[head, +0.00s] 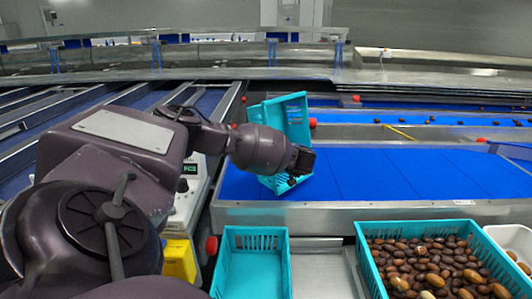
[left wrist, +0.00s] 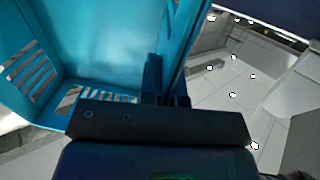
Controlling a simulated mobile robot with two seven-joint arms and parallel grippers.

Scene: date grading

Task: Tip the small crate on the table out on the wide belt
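My left gripper (head: 302,160) is shut on the wall of a small teal crate (head: 294,112) and holds it steeply tilted above the left end of the wide blue belt (head: 390,172). In the left wrist view the crate (left wrist: 90,45) fills the upper left, with its slotted side showing. The part of its inside that shows there looks bare. The black fingers (left wrist: 165,85) straddle its wall. Small dark spots show at the crate's lower edge in the head view; I cannot tell what they are. The visible belt surface is bare. My right gripper is not in view.
A teal crate full of brown dates (head: 363,262) stands at the front right, beside a white container (head: 510,240). An empty teal crate (head: 250,268) stands at the front middle. A yellow object (head: 179,262) is left of it. Dates lie on a narrow belt (head: 450,120) behind.

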